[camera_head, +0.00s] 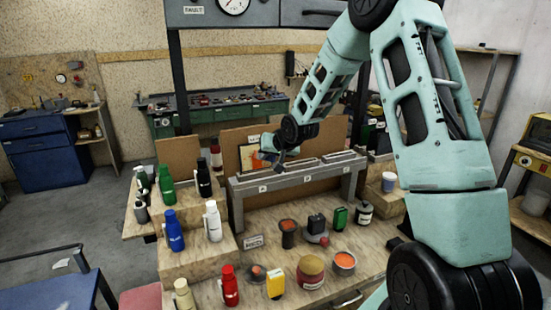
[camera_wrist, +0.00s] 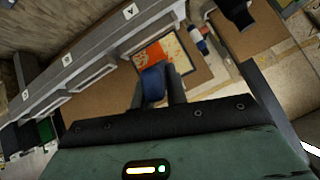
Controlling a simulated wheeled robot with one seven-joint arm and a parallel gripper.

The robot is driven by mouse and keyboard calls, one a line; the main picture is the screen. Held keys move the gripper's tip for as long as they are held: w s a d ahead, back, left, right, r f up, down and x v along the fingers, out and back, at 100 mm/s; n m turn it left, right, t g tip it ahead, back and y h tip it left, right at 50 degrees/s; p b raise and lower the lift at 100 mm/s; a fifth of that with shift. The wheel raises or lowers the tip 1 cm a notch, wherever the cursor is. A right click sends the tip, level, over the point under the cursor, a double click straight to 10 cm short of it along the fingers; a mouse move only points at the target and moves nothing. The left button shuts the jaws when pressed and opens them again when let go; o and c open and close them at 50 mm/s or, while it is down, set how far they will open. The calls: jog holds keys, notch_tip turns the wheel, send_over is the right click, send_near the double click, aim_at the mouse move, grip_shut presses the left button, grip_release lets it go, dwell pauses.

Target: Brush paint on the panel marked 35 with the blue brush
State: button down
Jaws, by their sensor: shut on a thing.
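My gripper (camera_head: 272,157) reaches behind the grey rack (camera_head: 236,208); it also shows in the wrist view (camera_wrist: 157,88). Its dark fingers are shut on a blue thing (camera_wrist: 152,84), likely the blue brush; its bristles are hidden. Just beyond it is a pale, framed panel (camera_wrist: 180,45) with a large orange patch (camera_wrist: 157,54). In the head view the panel (camera_head: 246,153) stands upright against a brown board, partly hidden by my gripper. I cannot read a number 35 on it, nor tell whether the brush touches it.
The rack has lettered tags and pale slabs along its top. Several bottles, including a blue one (camera_head: 174,231) and a red one (camera_head: 230,286), stand on the wooden steps. Open paint pots (camera_head: 344,262) and small cans crowd the front bench. Brown boards (camera_head: 180,157) stand behind.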

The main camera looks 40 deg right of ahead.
jog(key=shift+w+a+b, duration=0.85)
jog(key=shift+a+b, duration=0.75)
jog(key=shift+a, duration=0.95)
jog(key=shift+s+d+r+p, duration=0.25)
jog(key=shift+d+p, duration=0.2)
jog(key=shift+d, duration=0.2)
jog(key=shift+s+d+r+p, duration=0.25)
jog(key=shift+d+p, duration=0.15)
jog(key=shift+d, duration=0.25)
jog(key=shift+s+d+r+p, duration=0.15)
jog(key=shift+d+r+p, duration=0.1)
jog(key=shift+d+p, duration=0.3)
jog(key=s+d+p, duration=0.2)
jog(key=d+p, duration=0.2)
jog(key=d, duration=0.4)
jog(key=shift+p, duration=0.4)
jog(key=shift+a, duration=0.1)
jog(key=shift+s+a, duration=0.25)
jog(key=shift+s, duration=0.7)
jog(key=shift+s+a, duration=0.3)
jog(key=shift+s, duration=0.65)
jog(key=shift+s+a, duration=0.25)
jog(key=shift+s, duration=0.8)
